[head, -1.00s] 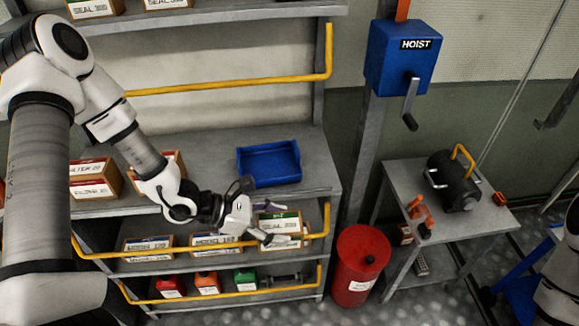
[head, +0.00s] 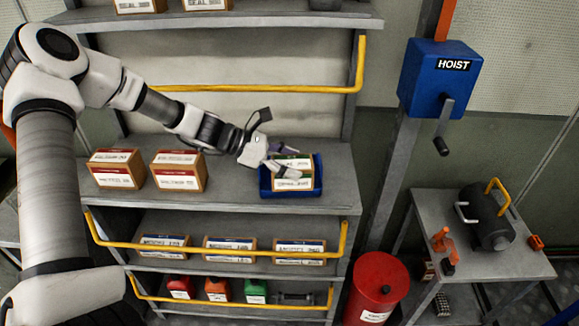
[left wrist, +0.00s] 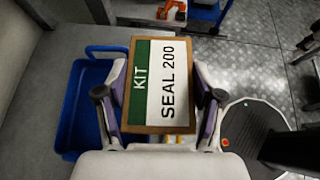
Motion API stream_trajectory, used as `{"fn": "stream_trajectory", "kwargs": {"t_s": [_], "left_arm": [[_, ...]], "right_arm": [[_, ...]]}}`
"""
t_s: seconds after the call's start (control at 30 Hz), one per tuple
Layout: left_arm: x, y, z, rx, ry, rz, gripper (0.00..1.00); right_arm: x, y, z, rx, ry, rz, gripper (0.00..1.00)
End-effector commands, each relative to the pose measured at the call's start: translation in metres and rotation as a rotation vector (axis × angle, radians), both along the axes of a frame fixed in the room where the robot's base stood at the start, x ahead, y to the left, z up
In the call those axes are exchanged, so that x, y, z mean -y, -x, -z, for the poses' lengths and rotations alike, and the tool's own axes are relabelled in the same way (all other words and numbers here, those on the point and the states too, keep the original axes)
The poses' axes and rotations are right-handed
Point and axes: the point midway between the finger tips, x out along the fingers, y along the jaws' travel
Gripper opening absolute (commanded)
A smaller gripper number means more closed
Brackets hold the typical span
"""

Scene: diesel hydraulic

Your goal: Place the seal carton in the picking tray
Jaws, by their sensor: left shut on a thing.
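The seal carton (head: 292,184) is a brown box with a green and white label. In the left wrist view the carton (left wrist: 162,85) reads "KIT SEAL 200". My left gripper (head: 285,168) is shut on it, one finger on each side. The picking tray (head: 264,184) is blue and stands on the shelf's worktop. In the head view the carton overlaps the tray and hides most of its inside. In the left wrist view the tray (left wrist: 72,132) shows below and to the left of the carton, which appears held above it. My right gripper is not in view.
Two red-labelled cartons (head: 178,172) stand on the worktop left of the tray. A yellow rail (head: 220,252) runs before the lower shelf of cartons, with another rail above the worktop. A red drum (head: 376,290) and a side table (head: 500,262) stand to the right.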

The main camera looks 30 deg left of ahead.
Motion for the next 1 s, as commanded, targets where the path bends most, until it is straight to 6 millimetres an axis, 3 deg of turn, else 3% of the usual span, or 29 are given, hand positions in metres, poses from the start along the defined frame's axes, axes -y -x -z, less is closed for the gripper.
{"fn": "stream_trajectory", "kwargs": {"t_s": [0.23, 0.63, 1.0], "left_arm": [[-0.033, -0.045, -0.001, -0.001, -0.003, 0.000, 0.19], [-0.033, -0.044, 0.062, -0.004, 0.001, 0.000, 0.19], [-0.035, -0.048, 0.072, 0.002, 0.001, -0.001, 0.19]], "right_arm": [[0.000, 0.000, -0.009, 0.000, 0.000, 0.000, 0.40], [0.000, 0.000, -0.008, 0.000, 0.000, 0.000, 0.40], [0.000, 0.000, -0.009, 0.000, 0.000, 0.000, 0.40]]}}
